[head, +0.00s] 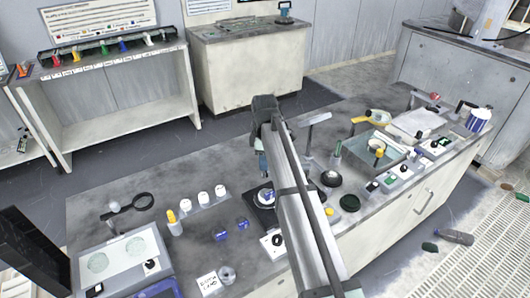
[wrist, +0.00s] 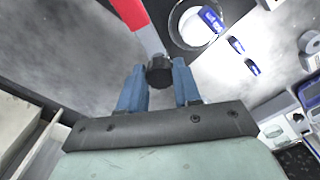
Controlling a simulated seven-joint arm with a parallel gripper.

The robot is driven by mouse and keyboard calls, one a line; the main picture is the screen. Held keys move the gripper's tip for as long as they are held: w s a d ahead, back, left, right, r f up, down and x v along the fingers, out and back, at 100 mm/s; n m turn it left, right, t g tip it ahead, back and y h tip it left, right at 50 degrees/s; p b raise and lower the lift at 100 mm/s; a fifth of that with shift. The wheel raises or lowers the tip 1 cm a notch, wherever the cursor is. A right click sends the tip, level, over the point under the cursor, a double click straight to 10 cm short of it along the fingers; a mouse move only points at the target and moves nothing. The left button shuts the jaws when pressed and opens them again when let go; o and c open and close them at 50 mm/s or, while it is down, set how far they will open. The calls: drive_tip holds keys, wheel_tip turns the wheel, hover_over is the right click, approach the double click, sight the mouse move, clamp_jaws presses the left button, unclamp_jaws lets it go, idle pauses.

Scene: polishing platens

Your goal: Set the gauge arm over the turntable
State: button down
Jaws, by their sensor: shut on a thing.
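The gauge arm (wrist: 147,38) shows in the wrist view as a red and grey bar ending in a black knob (wrist: 160,71). My gripper (wrist: 159,80) has its blue fingers on either side of the knob and is shut on it. The turntable (wrist: 190,34) is a pale disc on a dark square base, just right of the bar, with a blue-and-white block (wrist: 212,18) on it. The bar appears beside the disc, not across it. In the head view my arm hides the gauge arm and part of the turntable (head: 264,197); my gripper (head: 262,168) is beyond it.
White-capped jars (head: 204,198), a yellow-topped bottle (head: 174,222) and blue blocks (head: 221,235) stand left of the turntable. A grey T-shaped post (head: 311,135), dark round dishes (head: 349,202) and a tray (head: 372,150) stand to the right. The bench's back left is clear.

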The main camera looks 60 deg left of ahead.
drive_tip(key=s+d+n, duration=0.1)
drive_tip(key=d+n, duration=0.4)
drive_tip(key=d, duration=0.1)
drive_tip(key=shift+s+d, duration=0.1)
idle(0.5)
drive_tip(key=c, duration=0.8)
unclamp_jaws()
wheel_tip(320, 180, up, 14)
drive_tip(key=shift+f, duration=0.1)
idle(0.3)
